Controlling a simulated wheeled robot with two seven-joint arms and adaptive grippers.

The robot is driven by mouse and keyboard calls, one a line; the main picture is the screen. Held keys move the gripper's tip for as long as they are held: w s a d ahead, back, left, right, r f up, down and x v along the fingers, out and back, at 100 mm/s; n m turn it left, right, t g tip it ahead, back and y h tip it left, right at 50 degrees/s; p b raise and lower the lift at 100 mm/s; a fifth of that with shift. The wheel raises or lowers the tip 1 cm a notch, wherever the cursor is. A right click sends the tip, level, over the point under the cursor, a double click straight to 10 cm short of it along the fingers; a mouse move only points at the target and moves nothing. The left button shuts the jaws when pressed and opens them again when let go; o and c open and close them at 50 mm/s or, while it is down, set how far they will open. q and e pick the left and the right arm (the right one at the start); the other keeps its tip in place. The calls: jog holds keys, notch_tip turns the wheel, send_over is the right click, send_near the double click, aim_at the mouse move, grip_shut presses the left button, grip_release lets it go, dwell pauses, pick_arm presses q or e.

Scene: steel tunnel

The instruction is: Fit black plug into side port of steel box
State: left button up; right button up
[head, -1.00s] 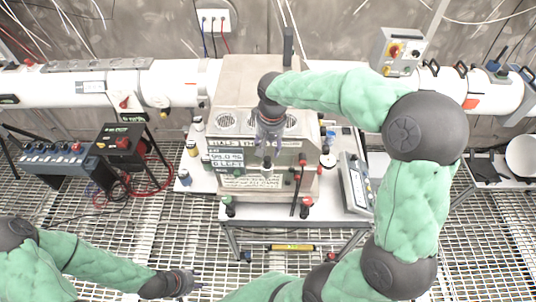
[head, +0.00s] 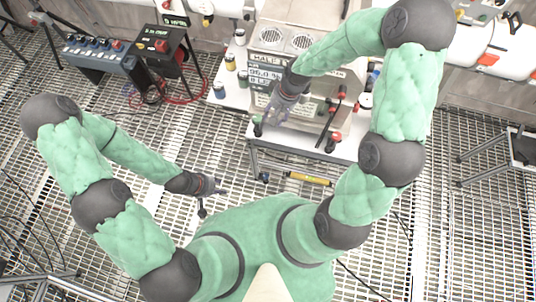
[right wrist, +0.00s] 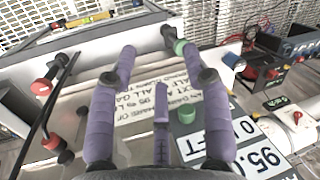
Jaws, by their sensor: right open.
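The steel box (head: 345,72) stands on a white table, with round vents on top and a lettered front panel. My right gripper (head: 273,113) is over its front; in the right wrist view its purple fingers (right wrist: 160,88) are spread, with nothing between them. A black piece with a green collar (right wrist: 174,38) is beyond the fingertips; it also shows in the head view (head: 258,126). I cannot tell whether it is the plug. A black lead with red ends (right wrist: 55,100) lies at left. My left gripper (head: 214,187) is over the floor grating, its finger opening unclear. The side port is not clearly visible.
Several small jars (head: 230,62) stand left of the box. A black unit with a red knob (head: 158,45) and a blue-grey switch box (head: 98,55) are further left. A yellow bar (head: 310,178) lies below the tabletop. Floor grating (head: 120,215) is open around my left arm.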

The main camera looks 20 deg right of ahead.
jog(key=s+a+f, duration=0.3)
jog(key=s+f, duration=0.4)
jog(key=s+a+f+y, duration=0.1)
jog(key=s+a+f, duration=0.3)
jog(key=s+f, duration=0.3)
jog(key=shift+s+a+f+m, duration=0.15)
jog(key=shift+s+f+m, duration=0.2)
jog(key=shift+f, duration=0.4)
notch_tip(320, 180, down, 26)
jog(key=b, duration=2.6)
jog(key=shift+f, duration=0.15)
